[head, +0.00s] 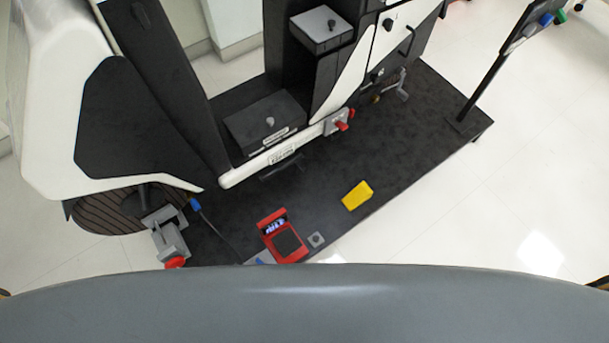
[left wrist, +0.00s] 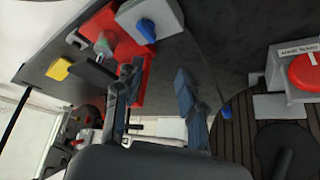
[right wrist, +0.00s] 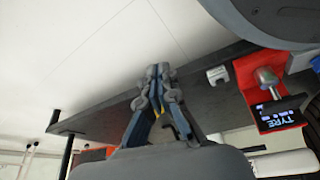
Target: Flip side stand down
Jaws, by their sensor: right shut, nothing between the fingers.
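The chassis rig (head: 268,172) is a white and black body over a dark platform in the head view. I cannot tell for certain which part is the side stand. A small dark bar (head: 282,165) sits under the white lower rail, and a grey bracket with a red knob (head: 342,125) is on that rail. My left gripper (left wrist: 156,76) is open in the left wrist view, its fingers apart with nothing seen between them. My right gripper (right wrist: 161,72) is shut and empty in the right wrist view, near the platform edge. Neither gripper shows in the head view.
A red device with a screen (head: 283,237) and a yellow block (head: 357,195) lie on the dark platform (head: 400,150). A grey unit with a red button (head: 168,245) is at the left. A black post (head: 487,88) rises at the right. White floor is clear at the right.

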